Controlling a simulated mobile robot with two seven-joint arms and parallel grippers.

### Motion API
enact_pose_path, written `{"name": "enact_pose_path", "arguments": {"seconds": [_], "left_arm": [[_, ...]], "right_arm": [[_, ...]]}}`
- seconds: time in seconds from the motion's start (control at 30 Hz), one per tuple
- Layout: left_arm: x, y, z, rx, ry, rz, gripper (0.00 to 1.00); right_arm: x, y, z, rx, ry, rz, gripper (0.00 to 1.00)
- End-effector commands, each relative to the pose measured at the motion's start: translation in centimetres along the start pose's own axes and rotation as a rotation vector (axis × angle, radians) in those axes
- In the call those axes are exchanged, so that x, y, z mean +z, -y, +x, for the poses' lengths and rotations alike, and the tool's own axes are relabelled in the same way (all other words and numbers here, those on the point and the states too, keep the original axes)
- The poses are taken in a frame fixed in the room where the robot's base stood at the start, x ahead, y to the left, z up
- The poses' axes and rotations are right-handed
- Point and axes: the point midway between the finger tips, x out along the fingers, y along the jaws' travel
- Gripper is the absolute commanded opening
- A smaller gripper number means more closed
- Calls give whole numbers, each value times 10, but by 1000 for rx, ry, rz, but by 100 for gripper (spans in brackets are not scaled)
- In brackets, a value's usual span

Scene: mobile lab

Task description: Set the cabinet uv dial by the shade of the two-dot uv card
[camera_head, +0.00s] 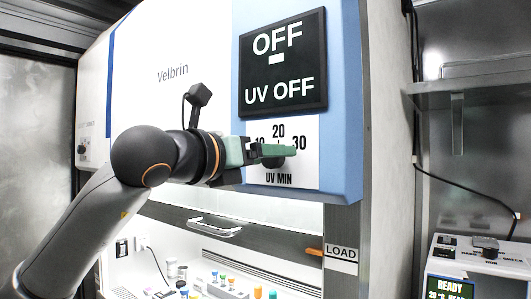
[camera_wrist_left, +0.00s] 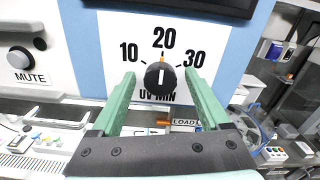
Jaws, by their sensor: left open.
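The uv dial (camera_wrist_left: 159,76) is a round black knob with a white mark on its face, on a white panel (camera_wrist_left: 112,28) lettered 10, 20, 30 and UV MIN. An orange tick sits at its top, under the 20. My left gripper (camera_head: 284,155) has green fingers and is open at the dial. In the left wrist view one finger stands on each side of the knob, with small gaps visible. In the head view the fingers partly hide the dial. I cannot make out the two-dot uv card in either view. My right gripper is not in view.
The cabinet display (camera_head: 283,62) above the dial reads OFF and UV OFF. Below, the lit cabinet interior holds several small coloured items (camera_head: 222,281). A LOAD label (camera_head: 341,253) is at the lower right. A MUTE knob (camera_wrist_left: 19,58) is to the left.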

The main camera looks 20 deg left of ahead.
Motion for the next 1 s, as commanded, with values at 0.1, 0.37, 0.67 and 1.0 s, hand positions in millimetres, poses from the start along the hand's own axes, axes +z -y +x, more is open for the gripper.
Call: {"name": "enact_pose_path", "arguments": {"seconds": [0.1,0.37,0.67,1.0], "left_arm": [[0,0,0,0,-1,0,79],[0,0,0,0,-1,0,51],[0,0,0,0,-1,0,17],[0,0,0,1,-1,-4,0]], "right_arm": [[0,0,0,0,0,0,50],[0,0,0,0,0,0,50],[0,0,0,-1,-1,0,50],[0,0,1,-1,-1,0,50]]}}
